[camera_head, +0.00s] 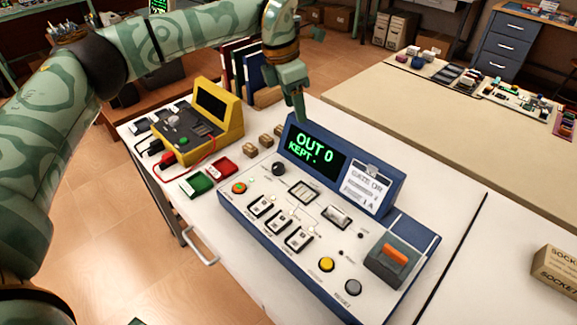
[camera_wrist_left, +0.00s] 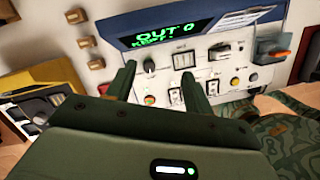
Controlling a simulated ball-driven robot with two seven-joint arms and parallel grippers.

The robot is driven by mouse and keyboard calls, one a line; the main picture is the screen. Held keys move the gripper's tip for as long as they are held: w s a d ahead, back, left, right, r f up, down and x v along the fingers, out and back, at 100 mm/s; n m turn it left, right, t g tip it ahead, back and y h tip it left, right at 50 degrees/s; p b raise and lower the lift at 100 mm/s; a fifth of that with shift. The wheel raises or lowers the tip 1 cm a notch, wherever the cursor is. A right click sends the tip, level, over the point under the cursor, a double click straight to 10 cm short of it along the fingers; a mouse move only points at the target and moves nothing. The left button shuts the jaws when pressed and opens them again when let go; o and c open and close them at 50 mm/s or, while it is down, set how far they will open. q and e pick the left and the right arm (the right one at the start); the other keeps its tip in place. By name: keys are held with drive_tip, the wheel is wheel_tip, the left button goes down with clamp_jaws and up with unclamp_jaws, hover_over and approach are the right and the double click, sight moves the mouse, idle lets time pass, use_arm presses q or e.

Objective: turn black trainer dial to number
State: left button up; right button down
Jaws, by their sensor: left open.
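The trainer (camera_head: 330,215) is a white panel in a blue case on the white bench. Its screen (camera_head: 315,150) reads "OUT 0" and "KEPT" with a small mark after it. The black dial (camera_head: 278,168) is a round knob at the panel's upper left, below the screen; its pointer is too small to read. In the left wrist view the dial (camera_wrist_left: 150,65) shows between the two fingers. My left gripper (camera_head: 298,106) is open, empty and above the screen's left end, apart from the dial. In the left wrist view the fingers (camera_wrist_left: 158,72) point toward the panel.
A yellow device (camera_head: 200,125) with red and black leads stands left of the trainer. Green and red blocks (camera_head: 196,184) and small brown blocks (camera_head: 264,140) lie between them. A card (camera_head: 366,188) leans by the screen. An orange switch (camera_head: 394,255) stands at the panel's right.

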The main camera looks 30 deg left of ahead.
sight(278, 165)
use_arm(q)
drive_tip(key=a+f+m+b, duration=0.1)
drive_tip(key=f, duration=0.4)
drive_tip(key=s+a+f+m+g+y+b, duration=0.1)
drive_tip(key=f+b, duration=0.1)
drive_tip(key=f, duration=0.4)
drive_tip(key=s+a+f+m+y+b, duration=0.1)
drive_tip(key=f+m+b, duration=0.1)
drive_tip(key=f, duration=0.3)
drive_tip(key=shift+s+f, duration=0.25)
drive_tip(key=shift+f, duration=0.1)
use_arm(e)
drive_tip(key=f, duration=0.1)
drive_tip(key=s+f, duration=0.1)
drive_tip(key=f, duration=0.1)
drive_tip(key=s+f, duration=0.1)
drive_tip(key=f, duration=0.1)
drive_tip(key=shift+d, duration=0.15)
use_arm(q)
drive_tip(key=c, duration=1)
use_arm(e)
drive_tip(key=shift+r, duration=0.1)
